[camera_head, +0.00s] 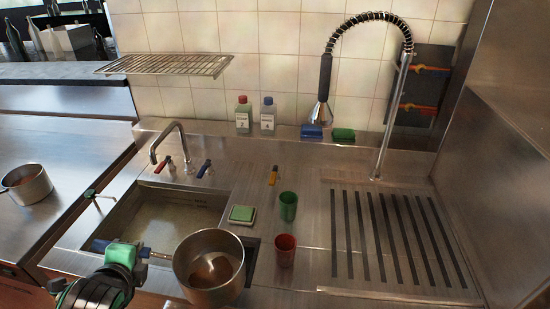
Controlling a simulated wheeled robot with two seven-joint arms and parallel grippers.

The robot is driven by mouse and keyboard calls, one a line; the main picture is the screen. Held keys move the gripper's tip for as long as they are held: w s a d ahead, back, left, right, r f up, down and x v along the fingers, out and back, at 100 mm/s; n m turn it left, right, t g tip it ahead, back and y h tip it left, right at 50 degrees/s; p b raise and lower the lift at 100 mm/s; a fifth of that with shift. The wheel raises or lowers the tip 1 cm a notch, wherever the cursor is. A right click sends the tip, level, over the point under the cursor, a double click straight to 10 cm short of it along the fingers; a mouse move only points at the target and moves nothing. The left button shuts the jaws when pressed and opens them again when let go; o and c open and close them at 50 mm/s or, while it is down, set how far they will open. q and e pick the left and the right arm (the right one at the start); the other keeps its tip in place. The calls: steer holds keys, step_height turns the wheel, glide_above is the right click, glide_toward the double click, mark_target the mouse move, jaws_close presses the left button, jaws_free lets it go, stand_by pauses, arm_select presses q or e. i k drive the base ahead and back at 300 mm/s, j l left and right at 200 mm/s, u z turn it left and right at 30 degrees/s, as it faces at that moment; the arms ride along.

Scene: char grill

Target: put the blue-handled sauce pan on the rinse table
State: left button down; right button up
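The blue-handled sauce pan (187,266) is steel with some brown sauce inside. It is in front of the sink at the bottom middle, appearing held above the counter's front edge. Its handle points left, with a blue end showing past my gripper. My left gripper (127,255), dark with green parts, is around the handle and looks shut on it. The fingertips are partly hidden. The rinse table (315,220) is the steel counter to the right, with a dark-slotted drain area. My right gripper is not in view.
A green cup (288,206), a red cup (285,250) and a green sponge on a holder (242,214) stand between the sink (150,215) and slots. A spray faucet (379,145) rises behind. Another pan (27,186) sits far left. The slotted area is clear.

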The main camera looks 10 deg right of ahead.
mark_target(382, 212)
steer(key=k+z, duration=0.35)
steer(key=k+l+z, duration=0.15)
steer(key=z, duration=0.25)
steer(key=i+l+z, duration=0.1)
steer(key=i+z, duration=0.35)
steer(key=i, duration=0.25)
